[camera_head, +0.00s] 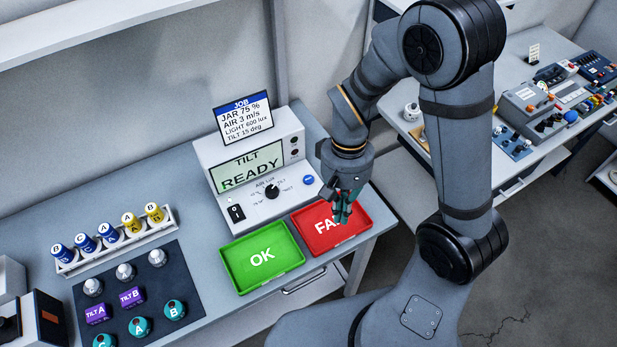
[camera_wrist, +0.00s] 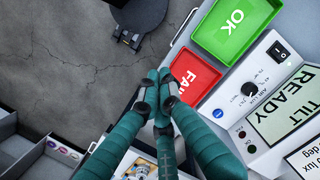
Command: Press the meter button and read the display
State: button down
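The meter (camera_head: 215,160) is a pale box at the back of the bench. Its display (camera_head: 248,166) reads "TILT READY". Below it are a black dial (camera_head: 271,191), a black power switch (camera_head: 236,212) and a round blue button (camera_head: 309,180). The wrist view also shows the blue button (camera_wrist: 218,113), the dial (camera_wrist: 248,88) and the display (camera_wrist: 288,106). My gripper (camera_head: 342,216) points down over the red tray, to the right of and nearer than the button, apart from it. Its teal fingers (camera_wrist: 157,82) are together with nothing seen between them.
A red FAIL tray (camera_head: 357,236) and a green OK tray (camera_head: 234,272) lie before the meter. A job card (camera_head: 243,117) stands on top, listing TILT 15 deg. Left are a rack (camera_head: 173,229) of jars and a dark mat (camera_head: 190,293) with several parts. A second bench is right.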

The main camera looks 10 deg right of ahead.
dwell(0.4)
jog(key=d+f+m+b, duration=0.1)
jog(key=d+f+b, duration=0.4)
jog(key=f+b, duration=0.8)
jog(key=w+f, duration=0.1)
jog(key=w, duration=0.1)
jog(key=w+d+f+t, duration=0.1)
jog(key=w, duration=0.1)
jog(key=w+d+f+t, duration=0.1)
jog(key=w, duration=0.1)
jog(key=shift+w+f, duration=0.25)
jog(key=shift+f, duration=0.1)
jog(key=w+a+r+t, duration=0.25)
jog(key=w+t, duration=0.25)
jog(key=w, duration=0.7)
notch_tip(320, 180, up, 6)
jog(key=m+t+y, duration=0.3)
jog(key=m+t, duration=0.1)
send_over(311, 180)
jog(key=shift+f, duration=0.1)
jog(key=shift+f, duration=0.1)
notch_tip(311, 180, down, 8)
jog(key=b, duration=0.6)
jog(key=shift+f+b, duration=0.35)
jog(key=shift+b, duration=0.1)
